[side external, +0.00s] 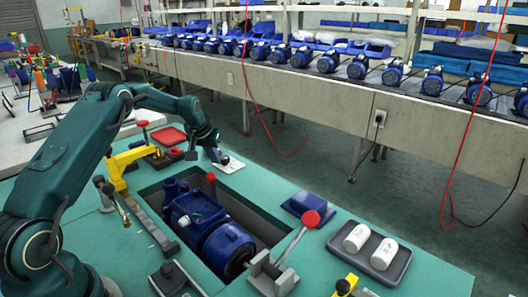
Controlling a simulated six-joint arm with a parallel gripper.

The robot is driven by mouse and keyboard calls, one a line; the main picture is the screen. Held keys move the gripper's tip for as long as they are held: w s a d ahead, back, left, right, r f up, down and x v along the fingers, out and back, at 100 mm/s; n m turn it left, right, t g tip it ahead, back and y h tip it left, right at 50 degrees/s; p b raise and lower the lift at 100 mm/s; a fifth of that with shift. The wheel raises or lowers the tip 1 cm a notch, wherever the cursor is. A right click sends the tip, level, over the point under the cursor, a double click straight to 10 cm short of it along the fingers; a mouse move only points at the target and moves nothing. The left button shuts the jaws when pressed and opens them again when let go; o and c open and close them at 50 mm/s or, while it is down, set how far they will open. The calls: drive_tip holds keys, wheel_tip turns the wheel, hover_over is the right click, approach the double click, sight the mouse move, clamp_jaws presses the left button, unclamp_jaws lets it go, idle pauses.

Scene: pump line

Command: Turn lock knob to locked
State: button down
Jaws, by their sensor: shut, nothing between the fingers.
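My gripper (220,155) is shut and points down at the far edge of the teal bench, just over a small white plate (233,166). A dark shape shows on the plate at the fingertips; I cannot tell whether it is the lock knob or part of my gripper, nor whether they touch. No lock markings are readable. Other knob-like parts are a red ball (310,219) on a tilted lever, a red cap (211,177) beside the pump and a red-topped handle (143,125) on the yellow clamp.
A blue pump (226,245) sits in the bench's recess. A grey tray (402,264) with two white cylinders is at the right. A red tray (169,136) and yellow clamp (117,170) stand left of my gripper. A conveyor with several blue motors runs behind.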

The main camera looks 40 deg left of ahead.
drive_tip(key=shift+f, duration=0.35)
drive_tip(key=shift+w, duration=0.3)
idle(0.5)
drive_tip(key=shift+w+d, duration=0.2)
drive_tip(key=shift+d, duration=0.35)
drive_tip(key=shift+w+d, duration=0.1)
drive_tip(key=shift+d, duration=0.1)
drive_tip(key=shift+w+d, duration=0.15)
drive_tip(key=shift+w, duration=0.05)
idle(0.4)
drive_tip(key=shift+s+d+r, duration=0.1)
drive_tip(key=shift+s+d, duration=0.15)
drive_tip(key=shift+d, duration=0.05)
drive_tip(key=shift+r, duration=2.95)
